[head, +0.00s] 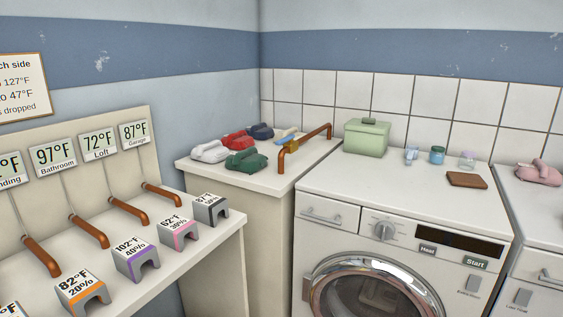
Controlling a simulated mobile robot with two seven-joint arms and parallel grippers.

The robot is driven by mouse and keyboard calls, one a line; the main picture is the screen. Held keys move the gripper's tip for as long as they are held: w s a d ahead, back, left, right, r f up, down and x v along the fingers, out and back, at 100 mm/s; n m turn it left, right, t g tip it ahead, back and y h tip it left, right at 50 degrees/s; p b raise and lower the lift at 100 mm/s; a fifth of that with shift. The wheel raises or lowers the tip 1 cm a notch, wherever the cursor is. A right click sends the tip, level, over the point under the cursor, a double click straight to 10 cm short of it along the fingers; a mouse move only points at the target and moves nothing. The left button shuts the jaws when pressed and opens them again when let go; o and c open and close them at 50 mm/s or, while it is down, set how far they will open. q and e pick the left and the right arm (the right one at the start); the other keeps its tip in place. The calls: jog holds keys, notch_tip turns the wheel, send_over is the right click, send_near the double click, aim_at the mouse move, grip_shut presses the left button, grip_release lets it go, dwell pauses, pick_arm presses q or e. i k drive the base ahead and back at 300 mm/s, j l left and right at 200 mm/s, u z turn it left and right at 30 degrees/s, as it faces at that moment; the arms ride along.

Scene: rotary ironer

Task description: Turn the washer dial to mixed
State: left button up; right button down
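The washer (322,236) is a white front-loader at the right of centre, with a round chrome-rimmed door (318,277) cut off by the bottom edge. Its grey dial (384,230) sits on the front panel, between the drawer (327,214) and a dark blank display (459,243). Dial markings are too small to read, so I cannot tell its setting. Buttons labelled Heat (428,250) and Start (475,264) sit below the display. Neither of my grippers is in view, and nothing touches the dial.
A green box (367,137), small jars (437,155) and a brown pad (467,180) stand on the washer top. A shelf (205,247) with tagged blocks fills the lower left. Space before the dial looks clear.

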aim_at(385, 230)
jog(key=l, duration=2.3)
